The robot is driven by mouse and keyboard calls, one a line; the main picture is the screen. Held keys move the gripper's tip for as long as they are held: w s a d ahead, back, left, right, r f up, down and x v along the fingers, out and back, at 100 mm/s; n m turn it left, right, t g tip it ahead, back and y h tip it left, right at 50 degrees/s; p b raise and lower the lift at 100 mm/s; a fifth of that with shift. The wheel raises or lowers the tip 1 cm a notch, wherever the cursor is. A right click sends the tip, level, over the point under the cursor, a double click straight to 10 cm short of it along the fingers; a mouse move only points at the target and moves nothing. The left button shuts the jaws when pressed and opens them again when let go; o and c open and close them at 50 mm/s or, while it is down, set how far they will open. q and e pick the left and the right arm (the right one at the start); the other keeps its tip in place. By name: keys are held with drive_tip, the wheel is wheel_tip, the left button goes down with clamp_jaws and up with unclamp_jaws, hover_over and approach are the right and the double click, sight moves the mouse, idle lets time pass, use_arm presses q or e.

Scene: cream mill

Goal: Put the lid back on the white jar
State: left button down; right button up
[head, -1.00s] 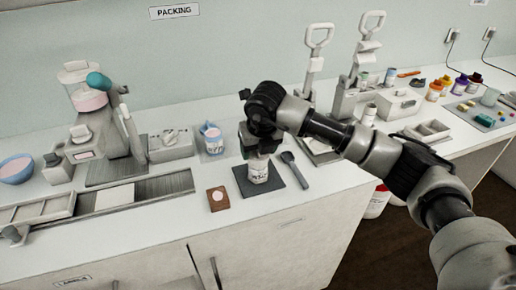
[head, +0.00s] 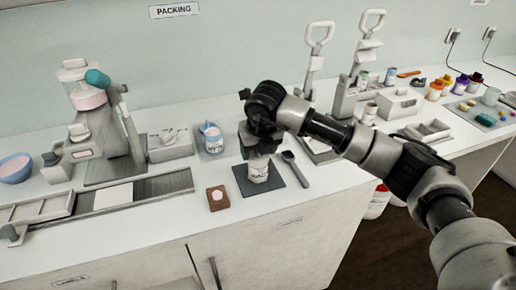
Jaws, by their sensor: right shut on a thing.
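The white jar (head: 258,173) stands upright on a dark square mat (head: 286,178), with dark print on its side. My right gripper (head: 259,152) points down directly over the jar's mouth, shut on the lid. The lid is mostly hidden by the fingers, and I cannot tell whether it is fully seated on the rim. My left gripper is out of view.
A dark spoon (head: 295,168) lies right of the mat. A brown square (head: 217,206) with a pale round patch lies in front-left. A blue-and-white jug (head: 212,141) stands behind-left.

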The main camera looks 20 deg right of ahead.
drive_tip(key=shift+f+b, duration=0.15)
drive_tip(key=shift+b, duration=0.2)
idle(0.4)
drive_tip(key=o, duration=1.1)
drive_tip(key=shift+r+p, duration=1.1)
drive_tip(key=shift+r, duration=1.2)
clamp_jaws()
